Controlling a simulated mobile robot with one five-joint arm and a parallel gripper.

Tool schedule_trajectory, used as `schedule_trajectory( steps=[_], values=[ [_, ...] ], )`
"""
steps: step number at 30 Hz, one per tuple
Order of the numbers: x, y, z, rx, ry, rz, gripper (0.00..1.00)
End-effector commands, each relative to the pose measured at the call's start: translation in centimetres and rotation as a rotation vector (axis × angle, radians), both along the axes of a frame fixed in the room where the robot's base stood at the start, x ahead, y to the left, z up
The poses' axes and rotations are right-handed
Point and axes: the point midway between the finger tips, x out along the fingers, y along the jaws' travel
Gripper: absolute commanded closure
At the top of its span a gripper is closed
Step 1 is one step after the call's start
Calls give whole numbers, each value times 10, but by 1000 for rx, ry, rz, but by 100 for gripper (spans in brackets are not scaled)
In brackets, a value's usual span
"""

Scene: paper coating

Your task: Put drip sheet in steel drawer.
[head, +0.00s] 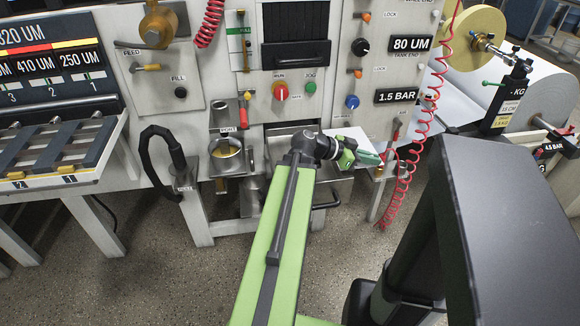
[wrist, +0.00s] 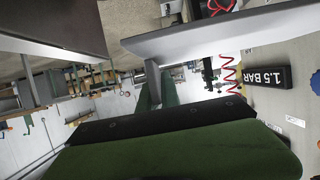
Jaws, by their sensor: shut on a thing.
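The drip sheet (head: 352,134) is a white, flat piece in the head view, low in front of the machine's control panel. My gripper (head: 372,158), green at its end, is shut on the sheet and covers part of it. In the wrist view, the dark green jaw (wrist: 185,150) fills the bottom. The steel drawer (head: 337,187) seems to be the grey front with a dark handle below and left of my gripper. My arm hides much of it, and I cannot tell how far it is open.
A coiled red hose (head: 411,140) hangs just right of my gripper. A cup of yellow liquid (head: 226,154) stands left of my arm. The 1.5 BAR display (head: 397,96) is above the gripper. A paper roll (head: 540,105) is at the right. The floor in front is clear.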

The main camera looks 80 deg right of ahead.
Motion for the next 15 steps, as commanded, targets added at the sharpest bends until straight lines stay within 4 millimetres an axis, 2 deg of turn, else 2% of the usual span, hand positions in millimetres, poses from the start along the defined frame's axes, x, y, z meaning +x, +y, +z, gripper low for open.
schedule_trajectory(
  steps=[2, 5, 15],
  values=[
    [0, 0, 0, 0, 0, 0, 100],
    [13, -1, 1, -1, 0, 4, 100],
    [117, 2, 1, -1, 0, 10, 100]
  ],
)
